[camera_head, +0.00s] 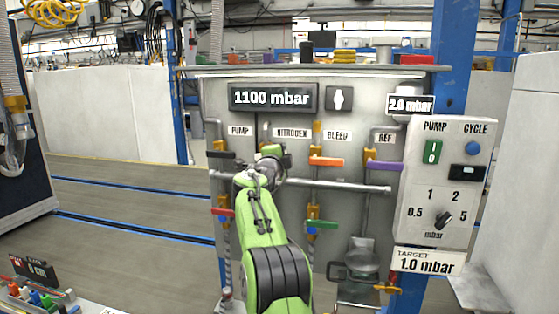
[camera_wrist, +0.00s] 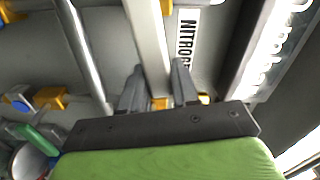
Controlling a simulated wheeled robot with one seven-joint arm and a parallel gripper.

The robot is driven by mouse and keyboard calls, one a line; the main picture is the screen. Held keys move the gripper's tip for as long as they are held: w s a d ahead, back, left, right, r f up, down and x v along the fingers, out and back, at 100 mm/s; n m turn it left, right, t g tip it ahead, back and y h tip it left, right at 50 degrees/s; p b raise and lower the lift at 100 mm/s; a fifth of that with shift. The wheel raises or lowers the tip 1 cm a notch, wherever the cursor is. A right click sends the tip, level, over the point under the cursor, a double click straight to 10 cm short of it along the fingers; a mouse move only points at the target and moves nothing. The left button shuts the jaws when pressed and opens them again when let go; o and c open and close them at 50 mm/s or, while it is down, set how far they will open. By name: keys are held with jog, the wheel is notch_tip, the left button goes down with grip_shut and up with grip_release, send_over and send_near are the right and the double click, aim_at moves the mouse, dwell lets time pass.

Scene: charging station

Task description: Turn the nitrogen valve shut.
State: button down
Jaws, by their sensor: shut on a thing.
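The nitrogen valve stands under the NITROGEN label (camera_head: 291,133) on the grey panel; in the head view my gripper (camera_head: 274,156) covers it. In the wrist view, a small yellow-orange part of the nitrogen valve (camera_wrist: 160,104) shows between the bases of my fingers. My gripper (camera_wrist: 158,76) is shut on the valve, one grey finger on each side of the pipe (camera_wrist: 147,35). The NITROGEN label (camera_wrist: 187,38) is just beyond the right finger. The valve's handle is hidden, so its angle cannot be told.
The bleed valve's orange handle (camera_head: 326,162) and the pump valve's dark handle (camera_head: 221,155) flank my gripper. A purple handle (camera_head: 385,166) is under REF. A horizontal pipe (camera_head: 345,186) crosses below. The pressure display (camera_head: 272,98) reads 1100 mbar. A control box (camera_head: 444,180) stands right.

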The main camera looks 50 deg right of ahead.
jog(key=shift+f+m+b, duration=0.75)
jog(key=shift+m+b, duration=0.05)
jog(key=shift+m, duration=0.2)
jog(key=c, duration=0.9)
grip_release()
jog(key=b+v, duration=0.4)
jog(key=v, duration=1.1)
jog(key=shift+s+a+b, duration=0.3)
jog(key=shift+a, duration=0.05)
